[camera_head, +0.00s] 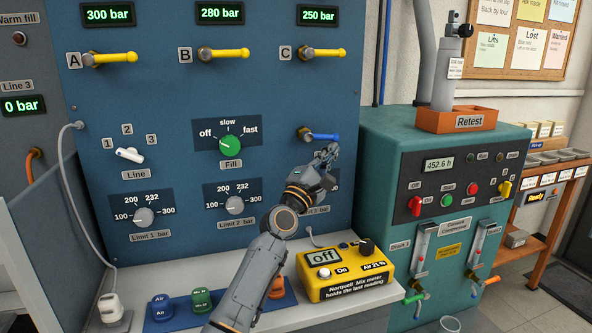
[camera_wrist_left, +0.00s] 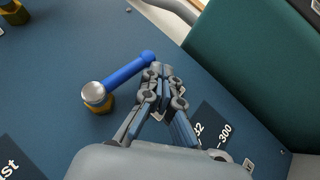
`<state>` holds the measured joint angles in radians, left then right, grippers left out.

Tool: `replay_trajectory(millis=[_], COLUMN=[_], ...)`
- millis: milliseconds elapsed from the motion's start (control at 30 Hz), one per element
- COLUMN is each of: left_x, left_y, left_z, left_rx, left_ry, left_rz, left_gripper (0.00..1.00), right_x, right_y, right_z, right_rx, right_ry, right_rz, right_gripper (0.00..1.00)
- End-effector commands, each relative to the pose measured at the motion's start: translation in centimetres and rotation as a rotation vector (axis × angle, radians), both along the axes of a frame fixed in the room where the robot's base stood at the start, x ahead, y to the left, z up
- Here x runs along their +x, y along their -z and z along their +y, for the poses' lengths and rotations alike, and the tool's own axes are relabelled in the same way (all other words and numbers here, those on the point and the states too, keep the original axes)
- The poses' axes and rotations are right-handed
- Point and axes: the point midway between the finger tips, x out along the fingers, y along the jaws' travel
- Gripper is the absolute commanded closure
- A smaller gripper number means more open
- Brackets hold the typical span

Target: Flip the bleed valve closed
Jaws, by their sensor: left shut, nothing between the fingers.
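The bleed valve appears to be the blue lever (camera_head: 322,137) on the blue panel, below the yellow lever C. Its handle points right from a round metal and brass pivot, roughly horizontal. In the left wrist view the blue lever (camera_wrist_left: 125,71) runs from its pivot to a free end near my fingertips. My left gripper (camera_head: 331,151) is shut and empty, just below the lever's free end. The fingertips also show in the left wrist view (camera_wrist_left: 160,70), close beside that end; I cannot tell if they touch it. Any label under the lever is hidden. My right gripper is not in view.
Yellow levers A (camera_head: 108,57), B (camera_head: 222,54) and C (camera_head: 318,53) stick out above. The green Fill knob (camera_head: 230,142) is left of the blue lever. A yellow mix meter (camera_head: 345,274) stands on the bench below. A teal compressor cabinet (camera_head: 385,150) stands close on the right.

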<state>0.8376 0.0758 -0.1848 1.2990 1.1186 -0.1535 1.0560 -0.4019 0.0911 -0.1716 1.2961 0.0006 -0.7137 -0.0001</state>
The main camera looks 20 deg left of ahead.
Motion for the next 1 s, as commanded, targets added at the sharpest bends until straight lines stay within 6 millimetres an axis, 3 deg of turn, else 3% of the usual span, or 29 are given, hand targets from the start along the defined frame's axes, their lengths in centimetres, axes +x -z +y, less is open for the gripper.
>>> replay_trajectory(millis=[600, 1000], left_x=[-9.1, -10.0], left_y=[4.6, 5.0], left_z=[3.0, 3.3], left_rx=[-0.001, 0.001], left_ry=[-0.002, -0.001], left_rz=[0.001, 0.000], left_gripper=[1.00, 1.00], right_x=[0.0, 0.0], right_y=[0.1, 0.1], right_z=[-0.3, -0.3], right_rx=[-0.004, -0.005], right_ry=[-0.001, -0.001], right_rz=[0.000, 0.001], right_gripper=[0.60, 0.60])
